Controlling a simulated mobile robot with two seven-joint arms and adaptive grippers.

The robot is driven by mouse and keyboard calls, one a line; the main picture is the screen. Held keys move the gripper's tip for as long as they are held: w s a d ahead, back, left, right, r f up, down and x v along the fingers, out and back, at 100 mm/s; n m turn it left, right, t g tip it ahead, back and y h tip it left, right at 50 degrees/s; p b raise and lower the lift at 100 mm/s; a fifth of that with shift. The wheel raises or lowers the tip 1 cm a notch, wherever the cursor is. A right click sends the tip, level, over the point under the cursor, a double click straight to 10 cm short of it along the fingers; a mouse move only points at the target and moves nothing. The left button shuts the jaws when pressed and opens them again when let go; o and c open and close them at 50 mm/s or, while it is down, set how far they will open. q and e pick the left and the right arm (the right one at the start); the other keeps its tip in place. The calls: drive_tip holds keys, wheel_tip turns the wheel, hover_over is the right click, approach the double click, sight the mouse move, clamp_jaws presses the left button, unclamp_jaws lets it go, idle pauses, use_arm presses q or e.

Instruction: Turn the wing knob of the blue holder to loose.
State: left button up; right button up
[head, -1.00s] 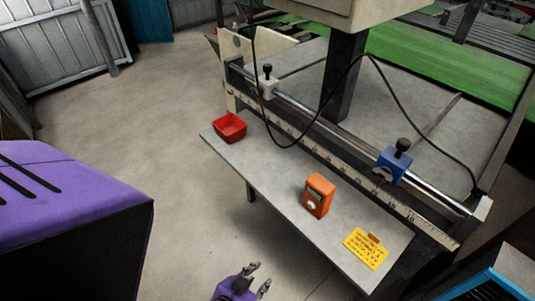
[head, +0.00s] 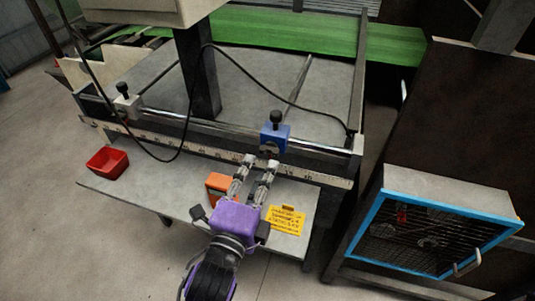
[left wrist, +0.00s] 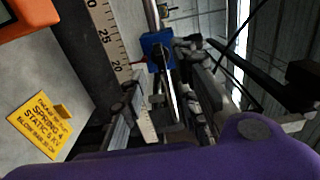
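The blue holder (head: 275,136) sits on the round rail (head: 220,131), with a black round-topped handle (head: 276,117) standing up from it. A small dark part shows on its front, just beyond my fingertips; I cannot make out the wing knob's shape or angle. The blue holder also shows in the left wrist view (left wrist: 155,46), partly covered by my fingers. My left gripper (head: 261,162) is just in front of and below the holder. Its two fingers are apart with nothing seen between them. I cannot tell whether they touch the knob. My right gripper is out of view.
A white holder (head: 127,104) is farther left on the rail. A ruler strip (head: 210,152) runs below it. The grey shelf (head: 150,180) bears a red tray (head: 107,162), an orange device (head: 216,185) and a yellow sign (head: 286,220). A black cable (head: 170,158) droops across the rail. A blue-framed cage (head: 440,222) stands right.

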sight(268, 153)
use_arm(q)
drive_tip(key=x, duration=0.6)
drive_tip(key=shift+w+p, duration=0.2)
drive_tip(key=shift+p, duration=0.2)
drive_tip(key=c, duration=0.6)
drive_tip(key=shift+r, duration=0.15)
clamp_jaws()
